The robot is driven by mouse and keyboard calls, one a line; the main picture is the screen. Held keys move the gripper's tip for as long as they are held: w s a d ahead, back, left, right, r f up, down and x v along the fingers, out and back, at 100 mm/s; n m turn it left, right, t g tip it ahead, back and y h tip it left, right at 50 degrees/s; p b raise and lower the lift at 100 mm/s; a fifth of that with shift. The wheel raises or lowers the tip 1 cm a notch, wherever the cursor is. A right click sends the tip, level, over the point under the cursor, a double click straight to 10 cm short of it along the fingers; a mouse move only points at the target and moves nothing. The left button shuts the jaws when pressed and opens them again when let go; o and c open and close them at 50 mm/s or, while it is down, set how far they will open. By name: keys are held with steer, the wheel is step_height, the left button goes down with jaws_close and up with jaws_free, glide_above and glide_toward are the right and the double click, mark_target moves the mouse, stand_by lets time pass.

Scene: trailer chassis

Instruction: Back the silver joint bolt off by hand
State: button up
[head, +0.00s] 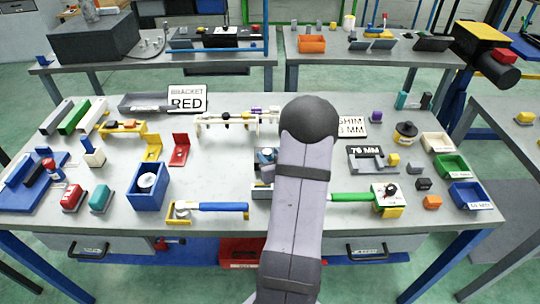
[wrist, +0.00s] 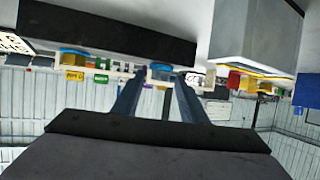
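A pale cream frame (head: 240,119) stands on the workbench behind my arm; it looks like the trailer chassis. It carries small dark, yellow and purple knobs. My arm covers part of the area to its right. I cannot pick out a silver joint bolt in either view. My gripper (wrist: 161,77) shows in the wrist view as two dark blue fingers, apart with a gap between their tips. Nothing is clearly held between them. In the head view my gripper is hidden behind my arm.
The bench (head: 330,232) is crowded. A blue box (head: 148,188) and a blue-handled tool (head: 222,207) lie left of my arm. A green-handled tool (head: 350,198), a yellow-black jar (head: 405,133) and a green bin (head: 451,165) are right. A grey tray (head: 145,103) lies behind.

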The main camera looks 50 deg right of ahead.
steer(key=c, duration=0.8)
steer(key=shift+d+r, duration=0.1)
steer(key=shift+n+t+y, duration=0.3)
steer(key=shift+n+y, duration=0.1)
steer(key=shift+d+n+y, duration=0.1)
steer(key=shift+n+y, duration=0.2)
steer(key=o, duration=1)
steer(key=shift+o, duration=0.2)
